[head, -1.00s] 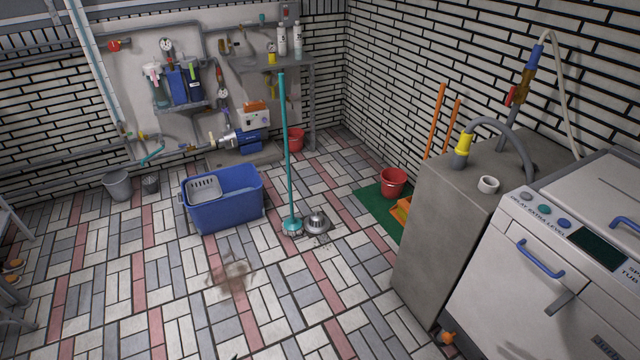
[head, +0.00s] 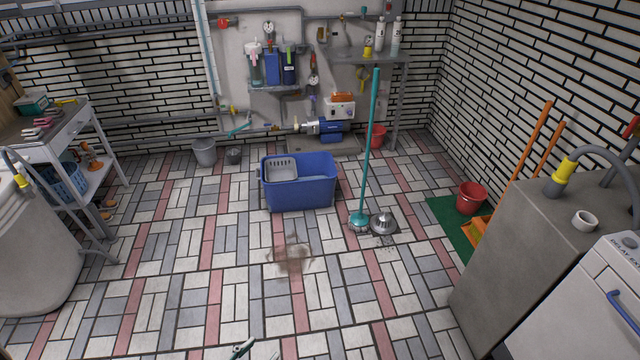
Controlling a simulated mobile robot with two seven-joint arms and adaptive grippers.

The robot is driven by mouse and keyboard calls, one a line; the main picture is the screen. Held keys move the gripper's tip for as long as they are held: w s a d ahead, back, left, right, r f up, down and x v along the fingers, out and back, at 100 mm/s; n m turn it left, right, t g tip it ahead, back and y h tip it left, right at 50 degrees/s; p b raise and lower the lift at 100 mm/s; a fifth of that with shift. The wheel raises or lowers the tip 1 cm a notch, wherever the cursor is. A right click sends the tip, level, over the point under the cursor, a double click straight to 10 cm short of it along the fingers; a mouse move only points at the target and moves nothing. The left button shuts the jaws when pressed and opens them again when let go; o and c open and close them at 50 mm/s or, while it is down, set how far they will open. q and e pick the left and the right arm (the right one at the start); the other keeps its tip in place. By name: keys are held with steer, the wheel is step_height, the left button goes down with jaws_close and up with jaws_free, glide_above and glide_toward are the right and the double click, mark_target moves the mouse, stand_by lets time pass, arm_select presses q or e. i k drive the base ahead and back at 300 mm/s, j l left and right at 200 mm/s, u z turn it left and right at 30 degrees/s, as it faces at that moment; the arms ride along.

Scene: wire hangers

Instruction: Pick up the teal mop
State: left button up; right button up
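The teal mop (head: 370,140) stands upright on the tiled floor, right of the blue bucket. Its long teal handle rises past the wall shelf, and its round teal head (head: 359,219) rests on the tiles. A round grey metal drain piece (head: 383,223) lies right beside the head. My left gripper (head: 258,352) shows only its fingertips at the bottom edge; they are spread apart with nothing between them, well short of the mop. My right gripper is not in view.
The blue bucket (head: 305,193) with a grey wringer stands left of the mop. A brown stain (head: 291,257) marks the open floor in front. A grey cabinet (head: 520,260) and red bucket (head: 471,198) are at right; a metal cart (head: 92,185) is at left.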

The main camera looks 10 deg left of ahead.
mark_target(359, 221)
steer(key=i+u, duration=0.15)
steer(key=i, duration=0.4)
steer(key=i+u, duration=0.2)
steer(key=i, duration=0.3)
steer(key=i+l+u, duration=0.15)
steer(key=i, duration=0.4)
steer(key=i+l+u, duration=0.15)
steer(key=i, duration=0.35)
